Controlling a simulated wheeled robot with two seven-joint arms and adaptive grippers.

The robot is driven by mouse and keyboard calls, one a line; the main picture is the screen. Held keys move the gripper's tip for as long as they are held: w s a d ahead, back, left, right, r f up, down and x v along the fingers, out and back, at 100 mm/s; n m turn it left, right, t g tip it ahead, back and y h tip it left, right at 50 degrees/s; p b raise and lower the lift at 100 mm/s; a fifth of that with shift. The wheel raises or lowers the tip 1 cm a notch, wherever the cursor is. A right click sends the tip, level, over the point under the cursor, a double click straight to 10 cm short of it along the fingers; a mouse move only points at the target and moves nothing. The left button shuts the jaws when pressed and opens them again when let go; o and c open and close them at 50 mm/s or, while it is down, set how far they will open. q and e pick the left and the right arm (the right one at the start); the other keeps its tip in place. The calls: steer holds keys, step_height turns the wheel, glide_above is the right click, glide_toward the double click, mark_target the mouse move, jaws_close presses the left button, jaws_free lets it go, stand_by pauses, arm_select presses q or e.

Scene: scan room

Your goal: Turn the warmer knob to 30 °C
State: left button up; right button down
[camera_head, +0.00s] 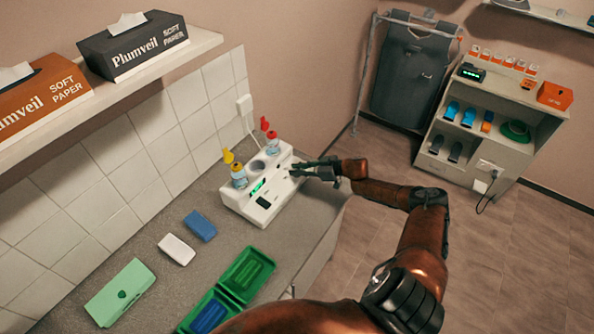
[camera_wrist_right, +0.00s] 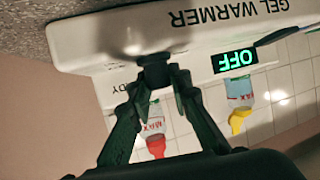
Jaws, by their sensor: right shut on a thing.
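The white gel warmer (camera_head: 262,206) stands on the grey counter against the tiled wall. In the right wrist view it appears upside down, and its green display (camera_wrist_right: 235,61) reads OFF. Its dark knob (camera_wrist_right: 155,72) sits between the fingertips of my right gripper (camera_wrist_right: 156,78), which is shut on it. In the head view my right gripper (camera_head: 300,171) reaches the warmer's right end from the right and hides the knob there. The knob's pointer and scale cannot be read. My left gripper is not in view.
A yellow-tipped bottle (camera_head: 239,179) and a red-tipped bottle (camera_head: 272,145) stand in the warmer beside an empty round well (camera_head: 258,167). A blue block (camera_head: 200,226), a white block (camera_head: 176,249), a green box (camera_head: 121,292) and an open green case (camera_head: 247,272) lie on the counter (camera_head: 150,270).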

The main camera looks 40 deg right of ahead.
steer(key=c, duration=1.8)
jaws_free()
steer(key=shift+o, duration=0.2)
steer(key=v, duration=1.2)
